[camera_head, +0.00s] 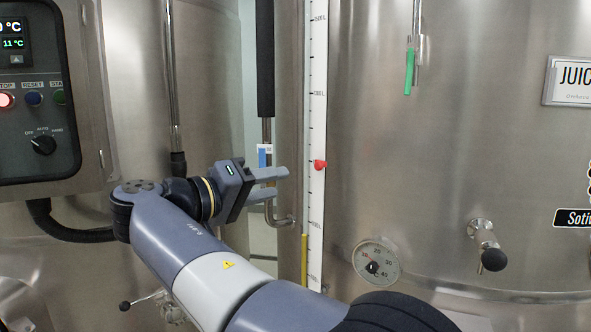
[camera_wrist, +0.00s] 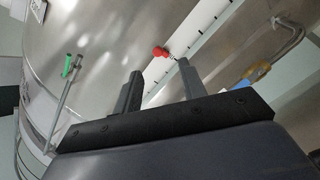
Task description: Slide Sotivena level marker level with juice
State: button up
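The red level marker (camera_head: 320,165) sits on the white graduated scale (camera_head: 317,120) of the steel vat with the Sotivena label (camera_head: 574,218). A thin sight tube runs along the scale's left edge. The yellow juice column (camera_head: 304,262) in it tops out clearly below the marker. My gripper (camera_head: 281,182) is open and empty, left of the scale at about the marker's height, its fingers pointing right. In the wrist view, the marker (camera_wrist: 160,52) shows beyond and between the two fingertips (camera_wrist: 159,68), apart from them.
A dial thermometer (camera_head: 376,266) and a sampling tap (camera_head: 488,245) stick out from the vat at lower right. A green-handled valve (camera_head: 409,72) hangs above. A control panel (camera_head: 35,95) stands at left. A bent pipe (camera_head: 280,215) lies behind my fingers.

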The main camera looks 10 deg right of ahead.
aim_at(317, 167)
jog(key=p+x, duration=0.1)
jog(key=x, duration=0.2)
jog(key=r+p+x, duration=0.1)
jog(key=x, duration=0.2)
jog(key=p+x, duration=0.1)
jog(key=x, duration=0.3)
jog(key=shift+w+r, duration=0.2)
jog(key=shift+w, duration=0.1)
grip_shut()
